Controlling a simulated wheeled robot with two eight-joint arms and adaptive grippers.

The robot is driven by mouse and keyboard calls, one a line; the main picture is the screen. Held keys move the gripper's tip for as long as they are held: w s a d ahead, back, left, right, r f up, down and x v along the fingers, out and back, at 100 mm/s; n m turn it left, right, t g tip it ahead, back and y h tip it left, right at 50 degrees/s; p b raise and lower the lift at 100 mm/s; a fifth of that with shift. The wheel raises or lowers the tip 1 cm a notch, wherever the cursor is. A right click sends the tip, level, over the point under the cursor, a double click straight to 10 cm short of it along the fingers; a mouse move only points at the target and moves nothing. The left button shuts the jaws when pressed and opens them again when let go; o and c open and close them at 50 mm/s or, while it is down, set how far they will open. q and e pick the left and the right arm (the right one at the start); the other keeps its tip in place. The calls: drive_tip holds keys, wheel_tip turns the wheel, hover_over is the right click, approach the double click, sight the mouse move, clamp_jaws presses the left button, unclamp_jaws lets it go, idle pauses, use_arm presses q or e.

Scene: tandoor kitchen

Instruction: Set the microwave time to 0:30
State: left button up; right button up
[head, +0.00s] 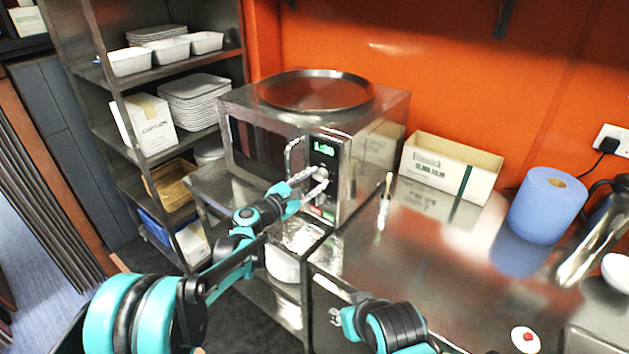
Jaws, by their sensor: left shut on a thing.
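Below the display is a knob (322,175), mostly hidden by my fingers. My left gripper (320,179) reaches in from the lower left and is shut on the knob. Buttons show lower on the panel, partly behind the gripper. Part of my right arm shows at the bottom centre, but its fingers are not visible.
A round dark tray (315,90) lies on the microwave. To its right stand a cardboard box (450,168) and a blue paper roll (546,205). A small brush (385,200) stands close to the microwave's right side. A shelf with dishes (195,98) is at left. The counter's middle is clear.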

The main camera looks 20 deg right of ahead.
use_arm(q)
drive_tip(key=n, duration=0.5)
drive_tip(key=shift+n+h, duration=0.3)
drive_tip(key=n, duration=0.5)
drive_tip(key=shift+f+n+t+b, duration=0.1)
drive_tip(key=shift+n+t+b, duration=0.2)
drive_tip(key=shift+n, duration=0.1)
drive_tip(key=o, duration=1.2)
drive_tip(key=shift+w, duration=0.1)
drive_tip(key=shift+c, duration=0.2)
drive_tip(key=shift+a, duration=0.1)
drive_tip(key=v, duration=1.2)
